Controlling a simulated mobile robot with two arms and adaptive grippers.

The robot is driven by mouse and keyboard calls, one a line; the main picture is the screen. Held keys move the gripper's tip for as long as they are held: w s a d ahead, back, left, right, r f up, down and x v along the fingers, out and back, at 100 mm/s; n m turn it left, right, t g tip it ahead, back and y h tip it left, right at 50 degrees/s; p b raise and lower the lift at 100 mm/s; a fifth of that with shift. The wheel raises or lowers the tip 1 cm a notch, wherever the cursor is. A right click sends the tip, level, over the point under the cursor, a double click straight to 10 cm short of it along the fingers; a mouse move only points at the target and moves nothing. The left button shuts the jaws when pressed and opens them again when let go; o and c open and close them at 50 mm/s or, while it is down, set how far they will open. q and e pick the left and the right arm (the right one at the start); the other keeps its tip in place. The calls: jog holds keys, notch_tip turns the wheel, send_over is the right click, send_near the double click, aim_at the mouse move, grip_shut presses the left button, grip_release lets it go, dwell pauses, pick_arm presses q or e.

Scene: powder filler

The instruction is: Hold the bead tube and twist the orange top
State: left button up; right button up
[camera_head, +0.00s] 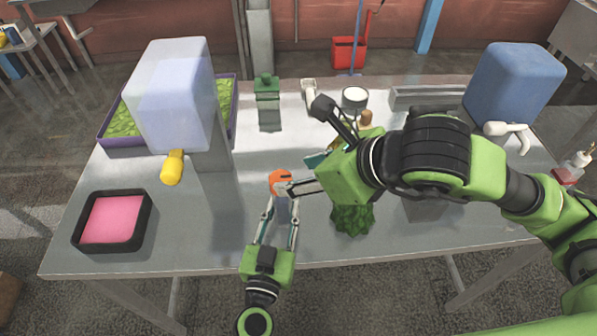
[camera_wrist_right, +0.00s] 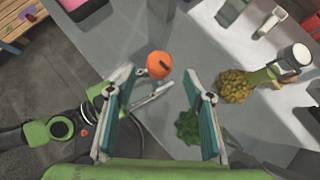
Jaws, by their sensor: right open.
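The bead tube (camera_head: 283,212) is a grey tube with an orange top (camera_head: 280,182), near the middle of the table's front half. The top also shows in the right wrist view (camera_wrist_right: 160,66). My left gripper (camera_head: 281,212) comes in from the front, with a finger on each side of the tube, and appears shut on it below the top. My right gripper (camera_head: 298,173) is open and comes in from the right, close to the orange top. In the right wrist view, the top lies between its teal-padded fingertips and a little beyond them. Part of the tube is hidden by the fingers.
A translucent dispenser (camera_head: 170,95) with a yellow spout stands left, before a purple-rimmed tray (camera_head: 234,105). A pink tray (camera_head: 112,219) is front left.

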pick_arm(q)
jog(key=o, duration=1.3)
jog(key=shift+s, duration=0.1)
